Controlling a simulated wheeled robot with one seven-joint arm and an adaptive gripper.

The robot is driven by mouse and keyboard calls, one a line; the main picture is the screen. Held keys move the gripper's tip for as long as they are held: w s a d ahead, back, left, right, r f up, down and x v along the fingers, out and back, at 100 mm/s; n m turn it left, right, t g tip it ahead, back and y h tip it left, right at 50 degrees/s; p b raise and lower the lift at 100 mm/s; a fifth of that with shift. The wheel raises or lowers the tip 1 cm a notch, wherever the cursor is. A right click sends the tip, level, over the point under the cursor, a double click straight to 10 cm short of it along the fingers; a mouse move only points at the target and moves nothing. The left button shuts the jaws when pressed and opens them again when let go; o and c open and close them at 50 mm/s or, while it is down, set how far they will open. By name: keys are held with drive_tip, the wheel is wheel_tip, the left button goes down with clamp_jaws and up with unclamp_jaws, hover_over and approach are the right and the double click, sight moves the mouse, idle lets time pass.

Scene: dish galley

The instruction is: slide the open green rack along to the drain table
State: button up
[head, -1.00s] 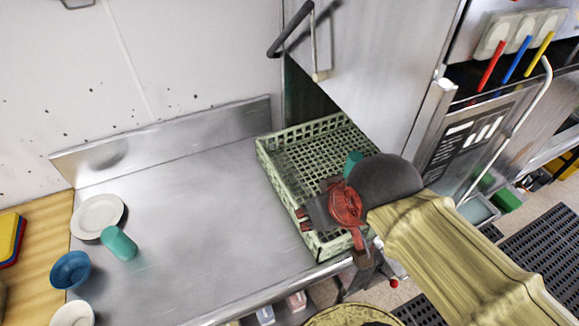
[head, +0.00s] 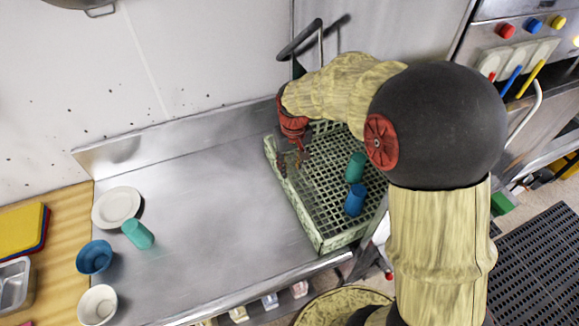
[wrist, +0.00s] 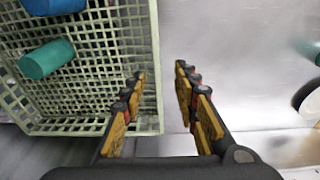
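The open pale-green rack (head: 311,227) lies on the steel at the right end of the counter. A teal cup (head: 355,167) and a blue cup (head: 355,200) are in it. My gripper (head: 292,165) is at the rack's left side, toward the back. In the wrist view my gripper (wrist: 160,76) is open. The rack's side wall (wrist: 151,50) runs between its fingers, with one finger over the inside and the other outside; I see no clear grip. The steel table (head: 200,225), apparently the drain table, extends left of the rack. My arm hides the rack's back right part.
A raised backsplash (head: 180,132) runs along the back.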

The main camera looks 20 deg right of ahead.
drive_tip(key=g+p, duration=0.1)
drive_tip(key=p, duration=0.1)
hover_over(290, 183)
wheel_tip(290, 183, down, 9)
drive_tip(key=shift+w+r, duration=0.1)
drive_tip(key=shift+w, duration=0.05)
drive_tip(key=shift+f+b, duration=0.35)
drive_tip(key=shift+f, duration=3.55)
drive_tip(key=shift+c, duration=1.1)
clamp_jaws()
